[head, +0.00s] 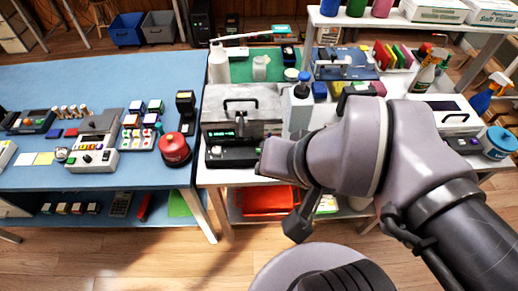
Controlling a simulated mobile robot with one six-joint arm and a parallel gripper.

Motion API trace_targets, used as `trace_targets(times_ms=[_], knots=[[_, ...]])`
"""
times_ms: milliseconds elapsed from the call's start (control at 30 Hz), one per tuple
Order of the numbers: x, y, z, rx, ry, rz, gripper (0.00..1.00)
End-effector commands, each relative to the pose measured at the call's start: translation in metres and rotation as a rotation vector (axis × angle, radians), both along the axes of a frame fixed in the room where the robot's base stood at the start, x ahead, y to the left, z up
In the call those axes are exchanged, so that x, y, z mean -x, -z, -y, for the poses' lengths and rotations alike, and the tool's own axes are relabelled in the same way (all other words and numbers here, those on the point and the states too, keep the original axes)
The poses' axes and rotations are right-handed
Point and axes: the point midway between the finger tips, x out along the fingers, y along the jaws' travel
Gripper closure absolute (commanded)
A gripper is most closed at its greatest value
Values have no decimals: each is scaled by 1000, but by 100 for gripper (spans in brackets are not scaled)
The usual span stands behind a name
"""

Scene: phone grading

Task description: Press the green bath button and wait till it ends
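A grey metal bath (240,103) with a closed lid and a black handle stands on the white table. Its dark front panel (232,157) has a small green-lit display and small controls; I cannot clearly make out a separate green button. My gripper (276,160) is at the end of my arm, just right of the panel and over the table's front edge. A dark part of it hangs down below the table top. Its fingertips are hidden or too unclear to tell open from shut, and I cannot tell whether it touches the panel.
Bottles (300,103) stand right of the bath, and a green mat (275,65) lies behind it. A red round canister (174,149) and small devices sit on the blue table (110,188) at left. A red tray (268,200) is on the shelf below.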

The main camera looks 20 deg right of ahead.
Motion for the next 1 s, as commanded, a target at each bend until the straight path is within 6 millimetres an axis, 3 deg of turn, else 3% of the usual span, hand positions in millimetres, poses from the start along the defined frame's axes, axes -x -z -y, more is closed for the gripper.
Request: trace_targets(times_ms=[33, 133, 1000], knots=[[0, 0, 0, 0, 0, 0, 82], [0, 0, 0, 0, 0, 0, 100], [0, 0, 0, 0, 0, 0, 100]])
